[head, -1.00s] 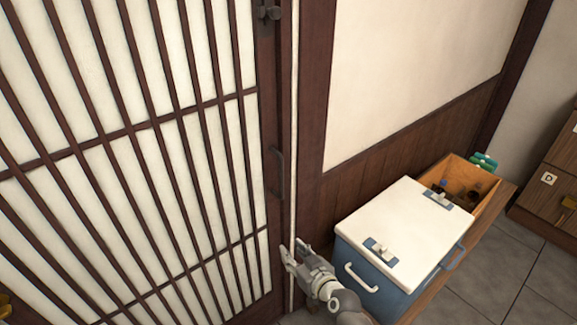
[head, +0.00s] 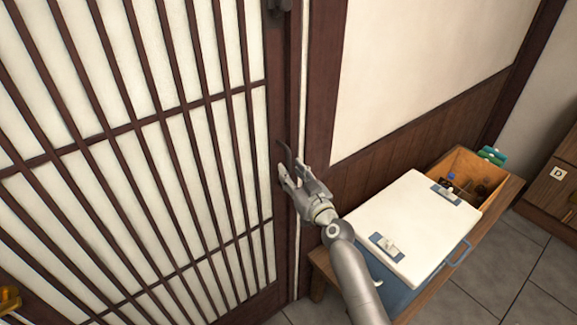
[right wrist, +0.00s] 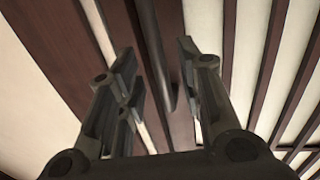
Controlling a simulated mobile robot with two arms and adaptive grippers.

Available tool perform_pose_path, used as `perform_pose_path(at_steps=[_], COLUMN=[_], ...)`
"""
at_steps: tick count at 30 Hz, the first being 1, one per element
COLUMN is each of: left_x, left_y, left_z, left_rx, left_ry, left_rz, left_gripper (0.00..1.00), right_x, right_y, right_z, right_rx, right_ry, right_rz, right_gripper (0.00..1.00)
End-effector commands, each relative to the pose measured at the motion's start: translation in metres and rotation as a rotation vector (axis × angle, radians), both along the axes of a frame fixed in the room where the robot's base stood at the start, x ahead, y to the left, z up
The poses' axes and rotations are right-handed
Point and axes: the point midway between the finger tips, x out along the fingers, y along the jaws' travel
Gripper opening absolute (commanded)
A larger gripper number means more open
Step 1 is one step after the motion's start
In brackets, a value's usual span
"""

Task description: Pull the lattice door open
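The lattice door (head: 180,160), dark wooden bars over pale panels, fills the left half of the head view. It looks shut, with a narrow pale strip along its right edge. Its dark upright handle (head: 284,153) is on the right stile, its lower part hidden behind my right gripper. My right gripper (head: 287,173) is open at the handle. In the right wrist view, the dark handle bar (right wrist: 155,60) runs between the open fingers (right wrist: 155,62), and I see no finger closed on it. My left gripper is out of view.
A blue cooler with a white lid (head: 410,225) stands on a wooden bench (head: 322,268) right of my right arm. A wooden crate (head: 490,205) with bottles is behind it. A dark fitting (head: 279,5) sits high on the door. Grey tiled floor (head: 500,265) shows at right.

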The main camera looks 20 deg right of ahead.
Motion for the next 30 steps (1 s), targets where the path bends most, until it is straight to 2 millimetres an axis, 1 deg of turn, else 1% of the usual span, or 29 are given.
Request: perform_pose_path(at_steps=[1, 6, 11, 18, 20, 26, 27, 30], left_x=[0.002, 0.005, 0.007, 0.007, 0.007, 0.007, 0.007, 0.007], left_y=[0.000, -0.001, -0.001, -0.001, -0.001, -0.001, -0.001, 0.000], left_z=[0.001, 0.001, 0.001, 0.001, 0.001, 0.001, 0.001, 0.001], left_rx=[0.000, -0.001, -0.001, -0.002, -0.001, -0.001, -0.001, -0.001], left_ry=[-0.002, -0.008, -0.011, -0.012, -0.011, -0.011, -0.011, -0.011], left_rz=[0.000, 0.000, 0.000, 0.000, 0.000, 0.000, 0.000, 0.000], left_gripper=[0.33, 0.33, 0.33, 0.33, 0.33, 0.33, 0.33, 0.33], right_x=[0.007, 0.021, 0.026, 0.026, 0.026, 0.026, 0.026, 0.026], right_y=[0.001, 0.003, 0.004, 0.004, 0.004, 0.004, 0.004, 0.004], right_z=[0.001, 0.000, 0.000, 0.000, 0.000, 0.000, 0.000, 0.000], right_rx=[0.001, 0.001, 0.000, 0.000, 0.000, 0.000, 0.000, 0.000], right_ry=[-0.001, -0.001, -0.001, 0.000, 0.000, 0.000, 0.000, 0.000], right_rz=[0.001, 0.000, -0.001, 0.000, 0.000, 0.000, 0.000, 0.000], right_gripper=[0.34, 0.34, 0.34, 0.34, 0.27, 0.02, 0.00, 0.00])
